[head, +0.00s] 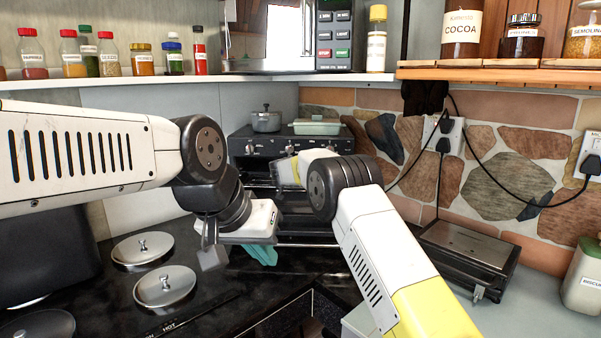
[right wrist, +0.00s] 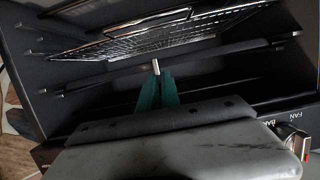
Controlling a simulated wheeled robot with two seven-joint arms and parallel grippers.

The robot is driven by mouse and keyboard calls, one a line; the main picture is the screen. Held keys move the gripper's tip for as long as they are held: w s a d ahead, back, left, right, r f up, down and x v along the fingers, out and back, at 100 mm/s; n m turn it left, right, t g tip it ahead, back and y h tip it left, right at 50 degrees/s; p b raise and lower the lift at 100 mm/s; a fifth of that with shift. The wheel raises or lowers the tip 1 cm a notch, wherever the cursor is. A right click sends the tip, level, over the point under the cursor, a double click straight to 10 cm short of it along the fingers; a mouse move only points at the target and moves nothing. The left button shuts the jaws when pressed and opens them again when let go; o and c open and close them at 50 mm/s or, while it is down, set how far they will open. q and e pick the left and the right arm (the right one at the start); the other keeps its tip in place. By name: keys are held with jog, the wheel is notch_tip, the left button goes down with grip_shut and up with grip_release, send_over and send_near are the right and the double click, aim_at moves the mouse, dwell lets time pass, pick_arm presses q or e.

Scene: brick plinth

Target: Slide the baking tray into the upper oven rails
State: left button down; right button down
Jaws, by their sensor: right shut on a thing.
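The black oven (head: 262,146) stands in the corner with its front open. In the right wrist view, which is upside down, its cavity shows side rails and a wire rack (right wrist: 150,38). A dark, thin edge (right wrist: 215,56) crosses the cavity and looks like the baking tray seen edge-on. My right gripper (right wrist: 157,90) has its teal fingers closed at that edge, by a short bright metal bar. In the head view my right arm hides this gripper. My left gripper (head: 263,254) points down in front of the oven, beside a metal bar (head: 310,245); its finger gap is unclear.
A pot (head: 266,121) and a lidded dish (head: 316,127) stand on the oven top. Lidded hot plates (head: 164,286) lie at left. A dark grill appliance (head: 470,255) stands at right, near cables and the stone wall.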

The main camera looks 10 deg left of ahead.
jog(key=shift+w+r, duration=0.15)
jog(key=shift+w, duration=0.05)
jog(key=shift+w+a, duration=0.1)
jog(key=shift+w, duration=0.75)
jog(key=c, duration=1.5)
grip_release()
jog(key=shift+s+r, duration=0.1)
jog(key=shift+s, duration=0.5)
jog(key=v, duration=0.6)
jog(key=shift+s, duration=0.3)
